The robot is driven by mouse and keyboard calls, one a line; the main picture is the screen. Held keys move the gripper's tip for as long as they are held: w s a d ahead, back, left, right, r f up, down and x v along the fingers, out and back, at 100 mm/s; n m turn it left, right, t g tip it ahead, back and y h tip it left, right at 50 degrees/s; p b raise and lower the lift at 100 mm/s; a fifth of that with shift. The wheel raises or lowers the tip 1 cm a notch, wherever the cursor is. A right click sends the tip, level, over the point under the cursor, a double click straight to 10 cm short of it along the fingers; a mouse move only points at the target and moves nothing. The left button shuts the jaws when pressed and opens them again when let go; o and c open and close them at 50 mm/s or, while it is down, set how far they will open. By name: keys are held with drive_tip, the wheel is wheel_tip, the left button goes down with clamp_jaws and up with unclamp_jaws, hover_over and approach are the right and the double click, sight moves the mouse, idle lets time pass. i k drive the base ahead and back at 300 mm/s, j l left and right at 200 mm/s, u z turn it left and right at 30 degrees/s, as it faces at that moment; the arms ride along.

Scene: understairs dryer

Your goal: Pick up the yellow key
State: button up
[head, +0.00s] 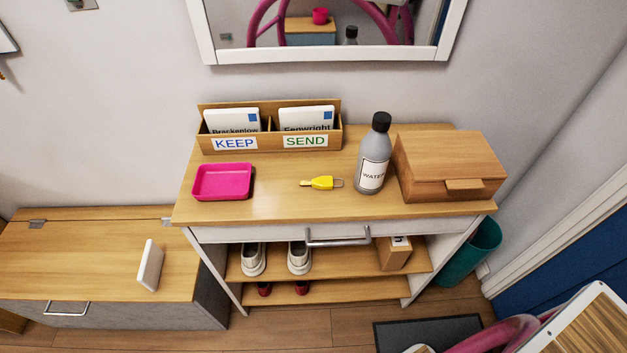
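The yellow key (321,183) lies flat on the wooden top of the console table (270,208), near the middle. Its wide yellow head is to the right and its narrow end points left. The pink tray (222,182) is to its left and the grey water bottle (374,155) stands upright to its right. Nothing covers the key.
A KEEP/SEND letter holder (270,141) stands behind the key, and a wooden box (450,163) right of the bottle. A mirror (325,53) hangs above. Below are a drawer handle (337,236) and shoes. The tabletop around the key is clear.

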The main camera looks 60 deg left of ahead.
sight(323, 182)
drive_tip(key=u, duration=2.55)
drive_tip(key=i+l+z, duration=0.1)
drive_tip(key=l+z, duration=0.2)
